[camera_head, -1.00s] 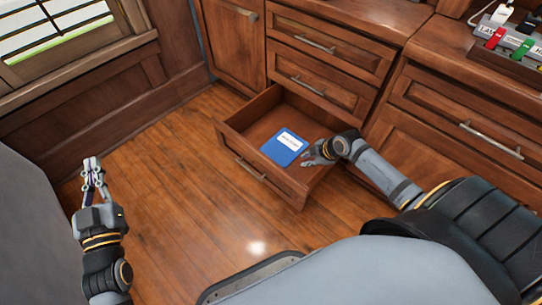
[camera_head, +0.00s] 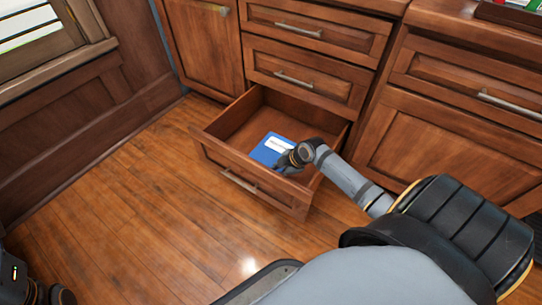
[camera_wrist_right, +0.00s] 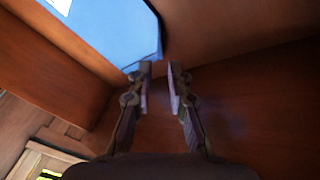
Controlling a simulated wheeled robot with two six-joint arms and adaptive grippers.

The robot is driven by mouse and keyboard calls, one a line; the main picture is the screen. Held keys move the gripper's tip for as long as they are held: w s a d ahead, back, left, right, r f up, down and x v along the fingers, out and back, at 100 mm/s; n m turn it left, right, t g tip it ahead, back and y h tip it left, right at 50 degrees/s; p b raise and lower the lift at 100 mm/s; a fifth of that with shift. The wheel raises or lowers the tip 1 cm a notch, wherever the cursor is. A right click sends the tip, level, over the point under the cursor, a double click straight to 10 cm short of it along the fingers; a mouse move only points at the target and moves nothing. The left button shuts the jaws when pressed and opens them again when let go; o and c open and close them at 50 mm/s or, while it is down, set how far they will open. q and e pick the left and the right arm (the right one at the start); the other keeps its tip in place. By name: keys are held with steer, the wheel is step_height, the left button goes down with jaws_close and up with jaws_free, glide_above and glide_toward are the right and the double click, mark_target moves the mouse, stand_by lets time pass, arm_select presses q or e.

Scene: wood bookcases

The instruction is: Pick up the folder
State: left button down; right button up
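The folder (camera_head: 268,148) is blue with a white label and lies in the open drawer (camera_head: 252,188). In the right wrist view the folder (camera_wrist_right: 105,30) fills the upper left, with its lower corner close to the left fingertip. My right gripper (camera_wrist_right: 160,72) is open with a narrow, empty gap between its fingers; I cannot tell whether a finger touches the folder. In the head view my right gripper (camera_head: 282,167) is inside the drawer at the folder's near right edge, partly hidden by its wrist. Only part of my left arm shows at the lower left; its fingers are out of view.
The drawer walls surround my right gripper, with the right wall (camera_head: 330,160) close to its forearm. Closed drawers (camera_head: 305,75) stand above, and another cabinet (camera_head: 445,140) is at the right. The wooden floor (camera_head: 130,190) left of the drawer is clear.

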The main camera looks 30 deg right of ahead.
steer(key=b+x, duration=0.3)
steer(key=x, duration=0.2)
steer(key=shift+f+b, duration=0.3)
steer(key=shift+b, duration=0.05)
steer(key=shift+w+r, duration=0.1)
steer(key=shift+r, duration=0.05)
steer(key=shift+c, duration=0.4)
jaws_close()
